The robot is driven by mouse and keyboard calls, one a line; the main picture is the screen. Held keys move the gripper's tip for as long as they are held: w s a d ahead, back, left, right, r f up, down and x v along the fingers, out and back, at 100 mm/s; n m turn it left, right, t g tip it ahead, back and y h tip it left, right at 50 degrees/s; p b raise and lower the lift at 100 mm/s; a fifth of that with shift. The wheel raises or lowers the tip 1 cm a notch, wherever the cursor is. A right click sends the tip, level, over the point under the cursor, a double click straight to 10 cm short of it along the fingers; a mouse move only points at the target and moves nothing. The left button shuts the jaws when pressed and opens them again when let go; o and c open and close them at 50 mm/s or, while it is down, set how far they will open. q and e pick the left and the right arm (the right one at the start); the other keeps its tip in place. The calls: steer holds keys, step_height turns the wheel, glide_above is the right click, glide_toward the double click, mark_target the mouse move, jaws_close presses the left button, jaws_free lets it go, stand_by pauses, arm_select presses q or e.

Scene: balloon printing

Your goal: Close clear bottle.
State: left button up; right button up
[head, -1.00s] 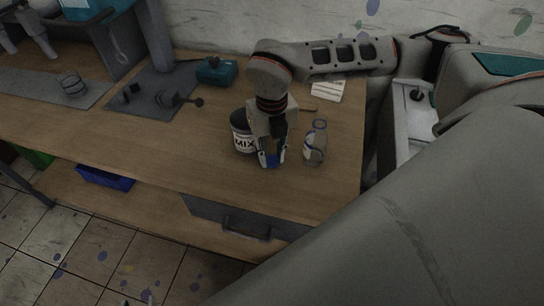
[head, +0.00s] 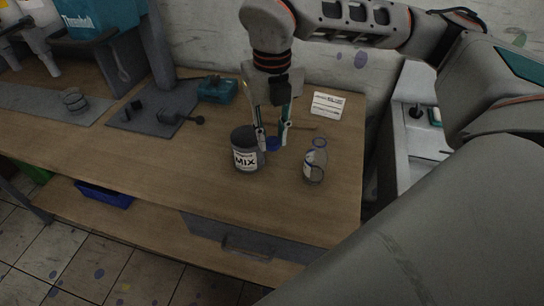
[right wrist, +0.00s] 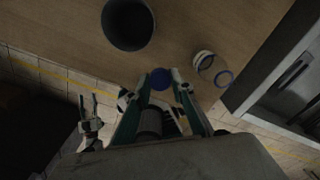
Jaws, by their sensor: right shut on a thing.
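The clear bottle (head: 315,163) stands upright and uncapped on the wooden table, right of my right gripper. Its open blue-rimmed neck faces up. It also shows in the right wrist view (right wrist: 211,68), right of the fingers. My right gripper (head: 273,142) is shut on a small blue cap (head: 273,144), held above the table between the bottle and the MIX can. The cap shows between the fingertips in the right wrist view (right wrist: 160,78). The cap and bottle are apart.
A dark can labelled MIX (head: 245,150) stands close left of the right gripper. A white note (head: 328,105) and a teal box (head: 217,89) lie toward the back. The wooden table (head: 190,175) is clear in front of the can.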

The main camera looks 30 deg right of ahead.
mark_target(272, 141)
step_height(272, 141, up, 7)
stand_by(0.3)
